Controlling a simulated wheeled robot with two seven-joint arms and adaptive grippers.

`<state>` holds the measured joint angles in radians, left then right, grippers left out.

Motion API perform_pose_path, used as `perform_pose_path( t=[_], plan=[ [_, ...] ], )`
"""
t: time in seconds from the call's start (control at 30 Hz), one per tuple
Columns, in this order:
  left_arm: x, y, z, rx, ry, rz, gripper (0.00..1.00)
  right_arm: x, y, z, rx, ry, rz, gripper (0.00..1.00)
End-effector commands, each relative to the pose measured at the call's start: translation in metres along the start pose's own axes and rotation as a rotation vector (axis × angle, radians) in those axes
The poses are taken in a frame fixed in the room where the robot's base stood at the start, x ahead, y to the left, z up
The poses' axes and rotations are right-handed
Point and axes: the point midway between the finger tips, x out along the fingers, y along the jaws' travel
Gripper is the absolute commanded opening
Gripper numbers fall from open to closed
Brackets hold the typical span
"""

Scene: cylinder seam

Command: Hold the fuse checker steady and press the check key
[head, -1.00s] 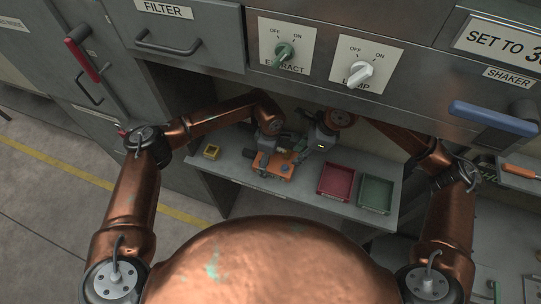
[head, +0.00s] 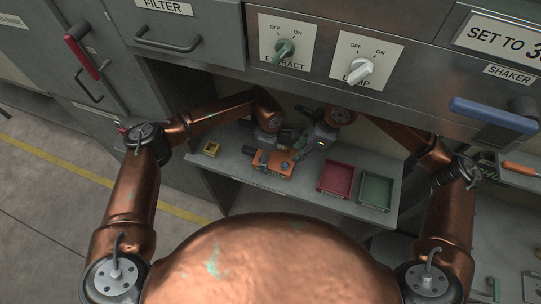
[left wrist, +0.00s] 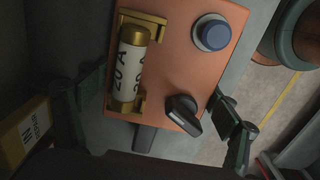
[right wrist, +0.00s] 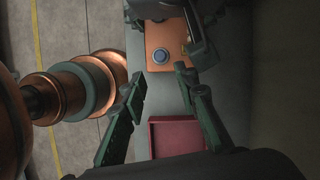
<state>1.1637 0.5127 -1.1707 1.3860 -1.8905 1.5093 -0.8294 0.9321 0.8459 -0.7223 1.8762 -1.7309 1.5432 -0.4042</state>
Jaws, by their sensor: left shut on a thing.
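The fuse checker (head: 284,170) is an orange box on the grey shelf. The left wrist view shows its face (left wrist: 183,65) with a white 20 A fuse (left wrist: 130,68) in brass clips, a blue round key (left wrist: 212,33) and a black knob (left wrist: 182,113). My left gripper (left wrist: 155,95) is shut on the checker, one finger on each side. My right gripper (right wrist: 160,76) is open and empty beside the checker. In the right wrist view the blue key (right wrist: 161,56) lies just beyond its fingertips, apart from them.
A red tray (head: 335,193) and a green tray (head: 375,205) stand right of the checker. A small yellow box (head: 211,149) stands to its left. The cabinet front with the extract (head: 284,48) and lamp (head: 360,70) knobs overhangs the shelf.

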Motion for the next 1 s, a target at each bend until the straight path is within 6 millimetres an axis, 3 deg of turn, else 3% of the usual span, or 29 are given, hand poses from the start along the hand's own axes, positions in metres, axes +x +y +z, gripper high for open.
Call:
perform_pose_path(
  t=[0.37, 1.0],
  plan=[
    [-0.0001, 0.0003, -0.0002, 0.0, 0.0, 0.001, 0.47, 0.0, 0.0, -0.0002, 0.0, 0.0, 0.0, 0.01],
    [0.0, 0.0003, -0.0001, 0.0, 0.0, 0.001, 0.47, 0.0, 0.0, -0.0002, 0.0, 0.0, 0.0, 0.0]
  ],
)
